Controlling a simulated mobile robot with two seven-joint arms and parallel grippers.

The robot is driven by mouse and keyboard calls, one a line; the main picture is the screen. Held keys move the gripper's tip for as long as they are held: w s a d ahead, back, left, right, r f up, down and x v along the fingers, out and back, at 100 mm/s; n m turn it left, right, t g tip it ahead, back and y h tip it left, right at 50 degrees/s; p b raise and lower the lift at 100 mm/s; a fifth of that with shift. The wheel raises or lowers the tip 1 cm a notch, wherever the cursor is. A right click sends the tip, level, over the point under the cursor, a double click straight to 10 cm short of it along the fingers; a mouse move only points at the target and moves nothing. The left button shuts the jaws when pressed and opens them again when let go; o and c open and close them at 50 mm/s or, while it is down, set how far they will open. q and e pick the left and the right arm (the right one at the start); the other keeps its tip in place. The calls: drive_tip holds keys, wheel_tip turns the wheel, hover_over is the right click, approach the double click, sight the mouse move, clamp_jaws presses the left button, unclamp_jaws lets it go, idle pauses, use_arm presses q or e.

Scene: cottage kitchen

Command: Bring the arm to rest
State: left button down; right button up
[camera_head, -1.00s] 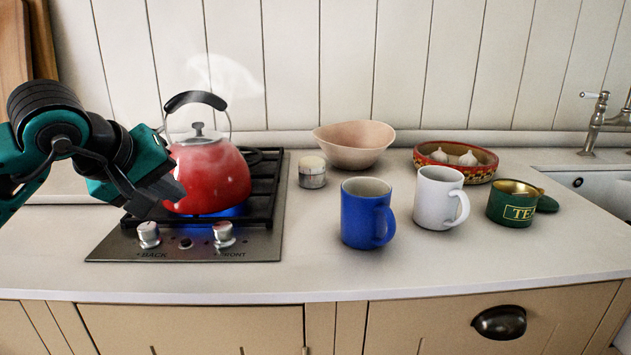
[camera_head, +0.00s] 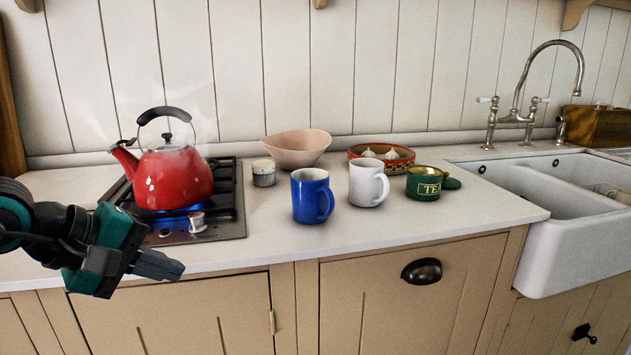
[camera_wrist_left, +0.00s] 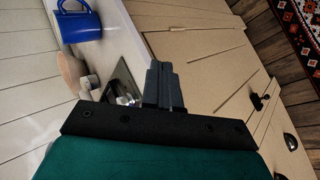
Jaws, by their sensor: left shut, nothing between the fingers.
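My left gripper (camera_head: 160,265) is shut and empty. It hangs in front of the counter's front edge at the lower left of the head view, below and in front of the hob. Its closed fingers (camera_wrist_left: 165,85) also show in the left wrist view, with cupboard fronts beyond them. My right gripper is in neither view.
A steaming red kettle (camera_head: 173,178) stands on the lit hob (camera_head: 232,215). A blue mug (camera_head: 310,196), a white mug (camera_head: 366,183) and a green tea tin (camera_head: 423,184) stand on the counter (camera_head: 400,225). A white sink (camera_head: 555,245) is at right.

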use_arm(q)
drive_tip(key=s+d+n+h, duration=0.5)
drive_tip(key=d+n+h, duration=0.7)
drive_tip(key=n, duration=0.2)
drive_tip(key=a+f+m+t+y, duration=0.45)
drive_tip(key=f+m+y, duration=0.4)
drive_tip(key=m, duration=0.85)
drive_tip(key=a+f+m+t+y, duration=0.3)
drive_tip(key=f+m+t+y, duration=0.25)
drive_tip(key=f+m, duration=0.9)
drive_tip(key=s+f+n+g+y+p, duration=0.2)
drive_tip(key=s+f+n+g, duration=0.4)
drive_tip(key=s+f, duration=0.25)
wheel_tip(320, 180, up, 8)
drive_tip(key=s+a+p, duration=0.1)
drive_tip(key=p, duration=0.9)
drive_tip(key=shift+s+a+y, duration=0.3)
drive_tip(key=shift+s+a, duration=0.05)
drive_tip(key=shift+a, duration=0.05)
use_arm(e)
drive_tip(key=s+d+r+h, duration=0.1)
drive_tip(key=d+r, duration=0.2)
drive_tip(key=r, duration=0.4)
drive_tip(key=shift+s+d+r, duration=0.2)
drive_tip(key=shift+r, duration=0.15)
